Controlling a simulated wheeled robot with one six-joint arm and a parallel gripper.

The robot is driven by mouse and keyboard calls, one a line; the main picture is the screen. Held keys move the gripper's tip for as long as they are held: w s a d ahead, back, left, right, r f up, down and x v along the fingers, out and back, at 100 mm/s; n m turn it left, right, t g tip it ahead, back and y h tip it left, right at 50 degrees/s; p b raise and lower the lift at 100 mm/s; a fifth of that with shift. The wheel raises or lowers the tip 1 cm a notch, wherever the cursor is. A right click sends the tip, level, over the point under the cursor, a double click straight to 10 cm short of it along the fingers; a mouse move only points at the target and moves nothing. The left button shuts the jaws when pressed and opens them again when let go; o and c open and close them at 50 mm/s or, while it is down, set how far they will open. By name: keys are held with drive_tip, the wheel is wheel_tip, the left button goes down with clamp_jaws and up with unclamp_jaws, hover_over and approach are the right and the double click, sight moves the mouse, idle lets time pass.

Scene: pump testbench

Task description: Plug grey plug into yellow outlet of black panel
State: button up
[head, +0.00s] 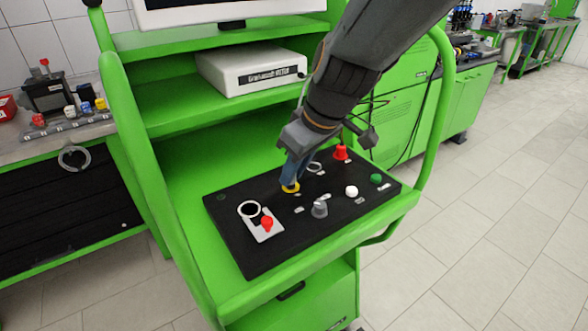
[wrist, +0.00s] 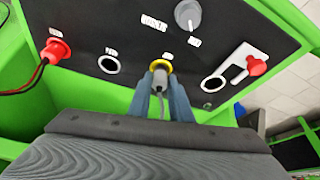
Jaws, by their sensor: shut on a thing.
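The black panel (head: 290,235) lies on the green bench. The yellow outlet (head: 290,188) is a yellow ring near the panel's back edge; it also shows in the wrist view (wrist: 160,66). My gripper (head: 289,178) is over the outlet. In the wrist view its two blue fingers (wrist: 160,88) are shut on the grey plug (wrist: 161,79), and a grey cable runs back from it. The plug's front end is at the yellow ring and in line with it. How deep it sits is hard to tell. In the head view my fingers hide the plug.
The panel carries a red plug (head: 341,153) with red and black wires, a grey knob (head: 320,209), a white button (head: 351,191), a green button (head: 376,179) and a red switch (head: 266,224) on a white plate. Empty white-ringed outlets (wrist: 109,64) flank the yellow one.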

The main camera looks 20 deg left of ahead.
drive_tip(key=shift+f+b, duration=0.55)
drive_tip(key=shift+f, duration=0.1)
drive_tip(key=o, duration=1.4)
drive_tip(key=shift+r, duration=0.15)
drive_tip(key=shift+r+p, duration=2.75)
drive_tip(key=shift+r, duration=1.15)
drive_tip(key=shift+f, duration=0.1)
